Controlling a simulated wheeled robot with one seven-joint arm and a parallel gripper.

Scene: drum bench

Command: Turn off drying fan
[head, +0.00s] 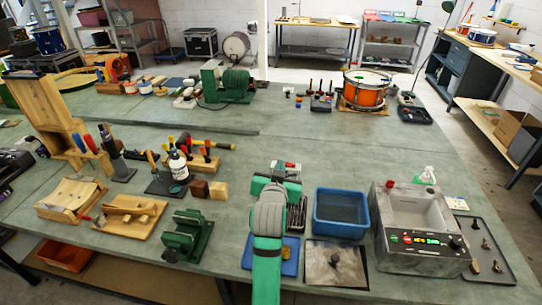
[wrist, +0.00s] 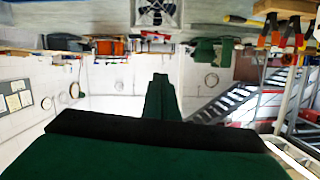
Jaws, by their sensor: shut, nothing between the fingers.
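A small grey, square-framed device with a dark round grille, which looks like the drying fan, stands at the top of the wrist view (wrist: 157,12). In the head view, a small grey box with a red part, probably the same fan (head: 288,166), shows just beyond my arm. Its lower part is hidden by my arm, and I cannot make out a switch. My gripper (wrist: 160,77) is shut and empty, its green fingers together. In the head view my gripper (head: 266,182) is mostly hidden behind my grey and green wrist, and its gap to the fan cannot be told.
A blue bin (head: 341,213) and a grey basin machine (head: 419,222) stand to the right. A blue tray (head: 289,268) lies under my arm. A green vise (head: 188,237), wood blocks (head: 219,191) and a tool rack (head: 203,162) are left.

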